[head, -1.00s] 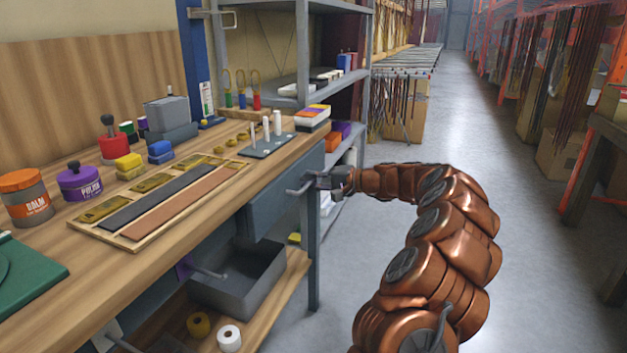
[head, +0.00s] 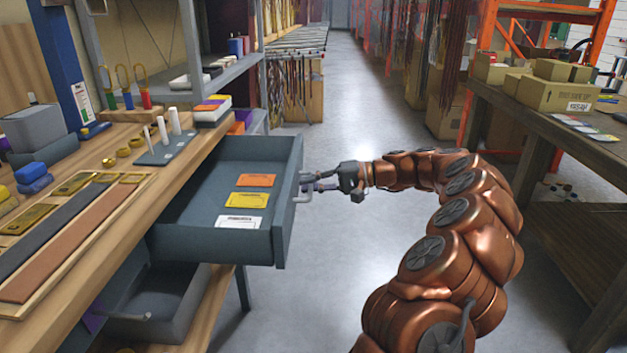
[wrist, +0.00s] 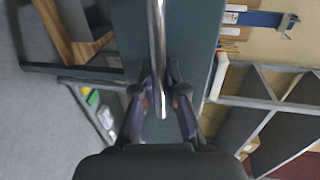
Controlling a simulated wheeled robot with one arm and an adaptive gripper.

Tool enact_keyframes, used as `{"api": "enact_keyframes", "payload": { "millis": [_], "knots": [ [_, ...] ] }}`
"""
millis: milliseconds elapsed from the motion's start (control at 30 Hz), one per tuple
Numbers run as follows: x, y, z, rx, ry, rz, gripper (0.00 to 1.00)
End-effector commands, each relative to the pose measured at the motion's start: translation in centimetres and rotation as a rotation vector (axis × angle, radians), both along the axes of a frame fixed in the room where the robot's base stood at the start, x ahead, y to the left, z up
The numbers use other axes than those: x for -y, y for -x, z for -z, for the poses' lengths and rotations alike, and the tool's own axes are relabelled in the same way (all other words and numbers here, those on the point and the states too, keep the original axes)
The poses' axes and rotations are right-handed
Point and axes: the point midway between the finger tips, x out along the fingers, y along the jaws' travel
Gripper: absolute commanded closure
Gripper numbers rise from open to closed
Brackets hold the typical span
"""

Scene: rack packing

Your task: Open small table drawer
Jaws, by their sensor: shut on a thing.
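The small table drawer (head: 215,241) is a grey-blue box under the wooden workbench, pulled far out to the right in the head view. Inside lie an orange card (head: 256,181), a yellow card (head: 247,200) and a white card (head: 239,222). My gripper (head: 312,185) is at the front of the drawer, shut on its metal handle (head: 302,196). In the wrist view the handle (wrist: 157,45) runs as a bright bar between my fingers (wrist: 160,100), with the drawer front (wrist: 190,40) behind it.
The workbench top (head: 95,225) holds brass pieces, strips on a board and a peg block (head: 165,150). A lower open bin (head: 165,305) sits beneath. A second table with boxes (head: 550,93) stands at the right. The aisle floor between is clear.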

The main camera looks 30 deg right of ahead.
Motion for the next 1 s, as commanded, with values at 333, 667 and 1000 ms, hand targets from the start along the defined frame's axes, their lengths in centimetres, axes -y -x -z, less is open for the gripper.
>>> {"api": "enact_keyframes", "payload": {
  "millis": [333, 667, 1000],
  "knots": [
    [-0.15, 0.18, -0.07, 0.002, 0.0, -0.017, 1.0],
    [-0.07, 0.19, -0.06, 0.002, 0.0, -0.015, 0.78],
    [-0.11, 0.22, -0.04, 0.001, 0.0, -0.016, 0.63]
  ]
}}
